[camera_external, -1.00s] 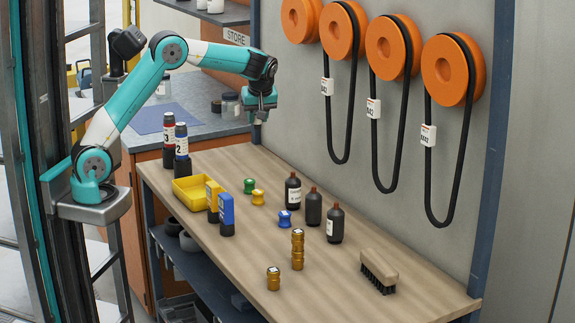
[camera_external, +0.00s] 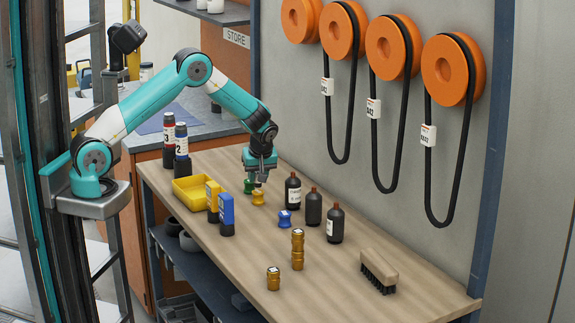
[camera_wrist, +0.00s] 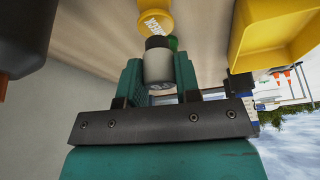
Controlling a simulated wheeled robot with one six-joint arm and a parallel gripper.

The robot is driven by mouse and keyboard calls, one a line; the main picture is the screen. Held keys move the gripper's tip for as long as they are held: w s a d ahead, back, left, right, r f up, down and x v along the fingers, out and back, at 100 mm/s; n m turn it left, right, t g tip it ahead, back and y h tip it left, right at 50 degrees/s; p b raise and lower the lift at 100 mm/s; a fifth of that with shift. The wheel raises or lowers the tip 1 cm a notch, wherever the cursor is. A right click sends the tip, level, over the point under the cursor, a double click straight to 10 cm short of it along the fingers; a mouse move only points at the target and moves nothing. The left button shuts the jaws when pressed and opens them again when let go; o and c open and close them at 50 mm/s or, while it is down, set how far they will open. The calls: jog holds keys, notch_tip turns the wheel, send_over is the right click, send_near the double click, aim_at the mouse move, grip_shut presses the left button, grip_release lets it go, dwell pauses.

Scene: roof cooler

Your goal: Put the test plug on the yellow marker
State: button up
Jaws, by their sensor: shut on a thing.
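My gripper (camera_external: 258,174) points down over the yellow marker (camera_external: 258,198), a small spool-shaped block on the wooden bench. In the wrist view my gripper (camera_wrist: 159,72) is shut on the test plug (camera_wrist: 158,66), a pale grey cylinder with a dark end, held between the two green fingers. The plug is small and mostly hidden in the outside view. The yellow marker's labelled face (camera_wrist: 155,20) shows just beyond the plug's dark end in the wrist view. I cannot tell whether plug and marker touch.
A green marker (camera_external: 249,187) stands close behind the yellow one, and a blue marker (camera_external: 285,219) is to the right. Dark bottles (camera_external: 314,208) stand right of my gripper. A yellow tray (camera_external: 187,194) and upright meters (camera_external: 227,217) are left. The bench front is mostly clear around the brass fittings (camera_external: 297,252).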

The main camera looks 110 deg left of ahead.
jog(key=shift+f, duration=0.65)
jog(key=shift+f, duration=0.2)
jog(key=o, duration=0.9)
jog(key=shift+r, duration=0.1)
jog(key=shift+r, duration=0.2)
jog(key=b+v, duration=0.2)
jog(key=v, duration=1)
jog(key=shift+b, duration=0.3)
